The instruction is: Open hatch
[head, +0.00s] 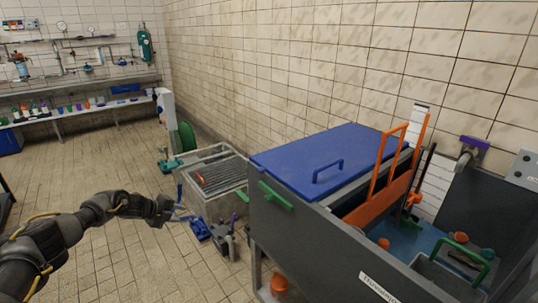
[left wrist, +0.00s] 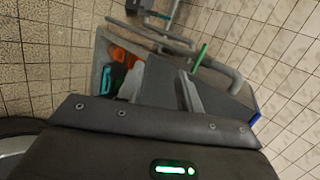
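A blue hatch lid (head: 318,155) lies flat and closed over the left part of a dark grey tank (head: 300,235). A blue bar handle (head: 328,171) stands on the lid near its front edge. My left gripper (head: 181,213) is out over the floor, left of the tank and well apart from the lid and handle. Its fingers are small and dark against the clutter, so their opening is unclear. My right gripper is not in view.
An orange frame (head: 386,180) rises from the tank's open right part. A green handle (head: 275,196) is on the tank's front. A grated grey basin (head: 213,182) stands left of the tank, with blue and grey fittings (head: 200,230) on the floor before it. Floor at left is clear.

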